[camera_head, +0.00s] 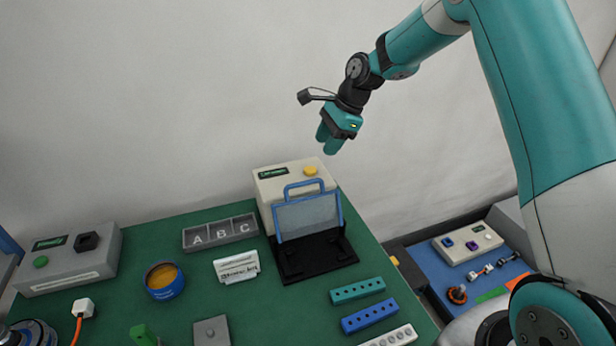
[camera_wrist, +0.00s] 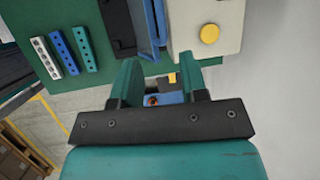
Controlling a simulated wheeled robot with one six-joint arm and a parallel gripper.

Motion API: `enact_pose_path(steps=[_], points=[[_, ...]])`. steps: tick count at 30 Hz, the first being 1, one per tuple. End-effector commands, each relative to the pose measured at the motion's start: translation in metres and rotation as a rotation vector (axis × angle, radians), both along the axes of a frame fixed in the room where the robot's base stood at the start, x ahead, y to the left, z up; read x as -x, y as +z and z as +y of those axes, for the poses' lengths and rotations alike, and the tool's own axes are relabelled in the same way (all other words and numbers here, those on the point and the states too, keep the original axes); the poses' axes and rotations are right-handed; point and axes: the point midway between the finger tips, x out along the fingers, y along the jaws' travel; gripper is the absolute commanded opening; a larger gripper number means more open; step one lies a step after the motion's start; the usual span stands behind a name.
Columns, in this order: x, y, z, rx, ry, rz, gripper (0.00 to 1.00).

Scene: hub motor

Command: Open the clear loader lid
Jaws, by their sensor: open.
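The clear loader lid (camera_head: 308,216) has a blue frame and a blue handle on its top edge. It stands raised at the back of its black base (camera_head: 318,264), in front of the beige box. In the wrist view, the lid's blue frame (camera_wrist: 148,25) shows nearly edge-on at the top, beside the black base (camera_wrist: 117,25). My gripper (camera_head: 328,144) is in the air above and behind the beige box, apart from the lid. In the wrist view, its two teal fingers (camera_wrist: 160,84) are spread with nothing held between them.
The beige box (camera_head: 264,191) has a yellow button (camera_head: 310,171). Drilled teal (camera_head: 357,290), blue (camera_head: 369,316) and white bars lie right of the base. An A-B-C tray (camera_head: 220,233), a white card holder (camera_head: 236,267) and a blue cup (camera_head: 164,281) are left. Air around my gripper is clear.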

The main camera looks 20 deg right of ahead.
Motion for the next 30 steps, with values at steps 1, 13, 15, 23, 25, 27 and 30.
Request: enact_pose_path(steps=[1,13,15,23,25,27,30], points=[[0.0,-0.01,0.005,-0.001,0.001,0.006,0.4],[-0.011,-0.087,0.038,0.0,0.002,0.004,0.4],[-0.013,-0.095,0.041,0.0,0.001,0.002,0.4],[-0.015,-0.11,0.047,0.0,0.001,0.0,0.4],[-0.015,-0.111,0.047,0.0,0.0,0.0,0.4],[-0.015,-0.111,0.047,0.0,0.0,0.0,0.4],[-0.015,-0.11,0.047,0.0,0.0,0.0,0.35]])
